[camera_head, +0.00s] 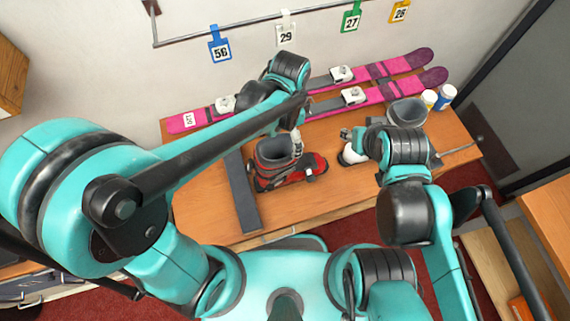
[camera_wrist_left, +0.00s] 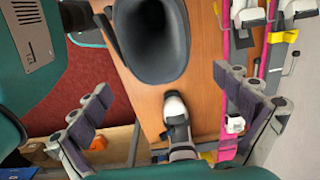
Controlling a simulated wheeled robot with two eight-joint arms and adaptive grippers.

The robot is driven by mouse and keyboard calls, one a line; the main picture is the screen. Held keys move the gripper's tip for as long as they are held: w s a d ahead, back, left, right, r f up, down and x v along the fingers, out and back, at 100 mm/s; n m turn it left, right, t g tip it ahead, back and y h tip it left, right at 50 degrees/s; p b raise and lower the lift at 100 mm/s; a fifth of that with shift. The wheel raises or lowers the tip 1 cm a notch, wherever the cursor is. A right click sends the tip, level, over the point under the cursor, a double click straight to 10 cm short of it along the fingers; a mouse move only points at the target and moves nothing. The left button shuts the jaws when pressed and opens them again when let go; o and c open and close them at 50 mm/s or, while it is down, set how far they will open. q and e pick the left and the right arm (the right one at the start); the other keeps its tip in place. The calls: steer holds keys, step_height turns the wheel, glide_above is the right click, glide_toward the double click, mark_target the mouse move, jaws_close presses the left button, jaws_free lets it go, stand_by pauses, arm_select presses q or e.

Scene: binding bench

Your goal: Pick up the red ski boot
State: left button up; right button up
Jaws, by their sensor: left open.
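The red ski boot (camera_head: 268,172) stands on the bench in the head view, its dark cuff open upward and its red toe pointing right. My left gripper (camera_head: 297,128) is open just above and beside the cuff in the head view. Its two fingers are spread wide with nothing between them in the left wrist view (camera_wrist_left: 165,118). A dark, grey-rimmed oval (camera_wrist_left: 153,35) fills the top of that view; I cannot tell whether it is the boot's cuff. My right gripper (camera_head: 357,143) is mostly hidden by its arm.
Two pink skis (camera_head: 400,66) lie along the bench's back. A grey boot (camera_head: 407,112) stands to the right, beside white containers (camera_head: 445,97). A dark bar (camera_head: 242,195) lies left of the red boot. A white rounded object (camera_head: 352,156) is right of it. The front bench surface (camera_head: 300,212) is clear.

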arm_select(q)
steer(key=b, duration=0.1)
glide_above(285, 145)
steer(key=s, duration=0.3)
step_height(285, 145, down, 6)
steer(key=shift+s+r, duration=0.1)
steer(key=shift+r, duration=0.1)
steer(key=c, duration=1.7)
steer(key=shift+r, duration=0.1)
